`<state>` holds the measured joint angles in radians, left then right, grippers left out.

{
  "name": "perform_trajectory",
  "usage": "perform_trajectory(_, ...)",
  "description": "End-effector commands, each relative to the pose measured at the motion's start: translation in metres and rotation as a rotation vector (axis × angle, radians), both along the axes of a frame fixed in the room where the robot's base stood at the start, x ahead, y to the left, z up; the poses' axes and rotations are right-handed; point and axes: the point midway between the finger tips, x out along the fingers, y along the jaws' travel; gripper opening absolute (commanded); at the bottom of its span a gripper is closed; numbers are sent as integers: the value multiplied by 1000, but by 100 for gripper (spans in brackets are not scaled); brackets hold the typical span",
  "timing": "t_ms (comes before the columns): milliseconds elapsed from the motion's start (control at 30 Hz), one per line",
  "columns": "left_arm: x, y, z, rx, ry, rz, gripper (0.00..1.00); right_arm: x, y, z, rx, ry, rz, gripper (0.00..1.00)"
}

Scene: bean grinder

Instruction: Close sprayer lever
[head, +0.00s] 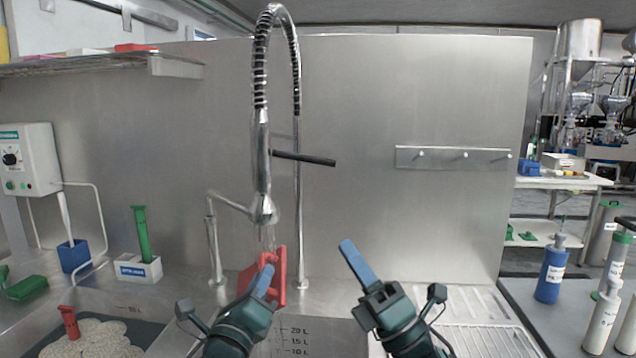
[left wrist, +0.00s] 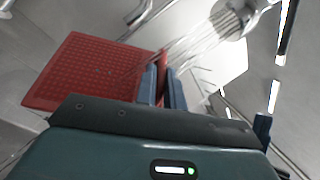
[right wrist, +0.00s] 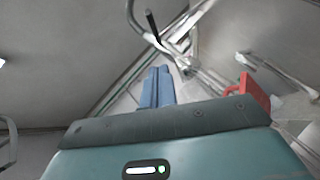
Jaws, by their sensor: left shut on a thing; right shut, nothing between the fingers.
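The sprayer (head: 262,165) hangs from a coiled spring hose above the sink. Its black lever (head: 305,158) sticks out to the right, nearly level. Streaks of water fall from the spray head (head: 264,210); they also show in the left wrist view from the head (left wrist: 232,18). My left gripper (head: 266,281) is shut on a red perforated piece (head: 282,275), held below the spray head; its grid face (left wrist: 90,72) shows in the left wrist view. My right gripper (head: 349,247) is shut and empty, below and right of the lever, apart from it. The lever also shows in the right wrist view (right wrist: 152,24).
A steel back wall (head: 400,90) with a hook rail (head: 455,155) stands behind. A white holder (head: 138,268) with a green-handled tool and a blue cup (head: 73,256) stand left. A drying rack (head: 480,340) lies right. Space between right gripper and lever looks clear.

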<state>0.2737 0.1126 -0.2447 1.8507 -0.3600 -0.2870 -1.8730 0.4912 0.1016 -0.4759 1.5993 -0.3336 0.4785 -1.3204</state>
Motion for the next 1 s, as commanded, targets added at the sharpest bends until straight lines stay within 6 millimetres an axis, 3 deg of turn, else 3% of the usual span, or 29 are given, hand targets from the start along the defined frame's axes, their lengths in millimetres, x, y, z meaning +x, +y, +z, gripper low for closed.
perform_trajectory(233,0,0,1,0,-2,-1,0,2,18,13,-35,-47,-11,0)
perform_trajectory(633,0,0,1,0,-2,-1,0,37,67,70,-34,-44,-11,0)
perform_trajectory(800,0,0,1,0,-2,-1,0,51,61,90,-35,-43,-12,0)
perform_trajectory(1000,0,0,1,0,-2,-1,0,58,59,99,-34,-41,-12,0)
